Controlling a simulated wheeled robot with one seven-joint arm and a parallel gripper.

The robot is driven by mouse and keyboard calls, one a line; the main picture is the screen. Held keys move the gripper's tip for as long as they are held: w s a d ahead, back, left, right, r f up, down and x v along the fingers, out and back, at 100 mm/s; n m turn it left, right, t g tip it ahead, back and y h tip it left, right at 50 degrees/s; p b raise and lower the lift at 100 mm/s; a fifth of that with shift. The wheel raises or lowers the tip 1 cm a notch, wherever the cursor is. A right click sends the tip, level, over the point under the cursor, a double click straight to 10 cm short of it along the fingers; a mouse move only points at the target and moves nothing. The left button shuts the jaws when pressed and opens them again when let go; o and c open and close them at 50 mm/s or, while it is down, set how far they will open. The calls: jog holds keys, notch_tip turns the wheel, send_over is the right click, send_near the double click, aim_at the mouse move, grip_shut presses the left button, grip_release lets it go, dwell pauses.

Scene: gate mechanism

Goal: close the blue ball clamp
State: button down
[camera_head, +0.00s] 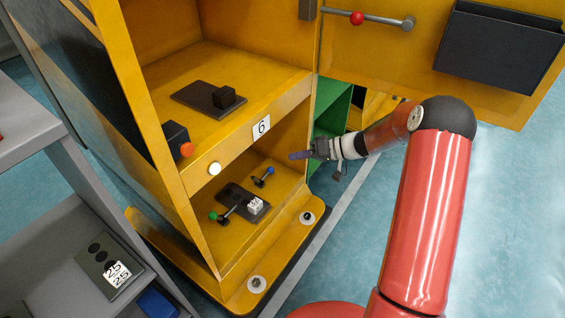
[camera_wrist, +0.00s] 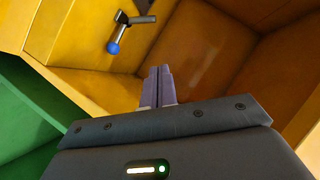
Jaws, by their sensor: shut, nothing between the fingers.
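The blue ball clamp (camera_head: 264,177) is on the floor of the lower compartment of the yellow cabinet, a small dark lever with a blue ball at its end. In the wrist view the blue ball (camera_wrist: 113,47) shows at the upper left, with its dark bracket beside it. My gripper (camera_head: 292,156) is at the open front of that compartment, above and to the right of the clamp and apart from it. Its purple fingers (camera_wrist: 160,72) are together and empty. Whether the clamp is open or closed is hard to tell.
A green ball lever (camera_head: 214,216) and a dark plate with a white-labelled block (camera_head: 255,204) are left of the clamp. The yellow cabinet (camera_head: 236,150) has side walls and a shelf edge marked 6. The open door (camera_head: 390,50) is at the upper right. A grey shelf (camera_head: 60,240) is at left.

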jog(key=x, duration=0.3)
jog(key=s+x, duration=0.1)
jog(key=x, duration=0.3)
jog(key=f+x, duration=0.1)
jog(key=x, duration=0.3)
jog(key=shift+s+a+f+p, duration=0.15)
jog(key=shift+s+f+p, duration=0.05)
jog(key=shift+s+p, duration=0.15)
jog(key=shift+s+a+f, duration=0.3)
jog(key=shift+a+f, duration=0.05)
jog(key=shift+f, duration=0.1)
jog(key=shift+f+b, duration=0.2)
jog(key=shift+b, duration=0.35)
jog(key=shift+s+a+r+b, duration=0.1)
jog(key=shift+s+a+b, duration=0.05)
jog(key=shift+b, duration=0.2)
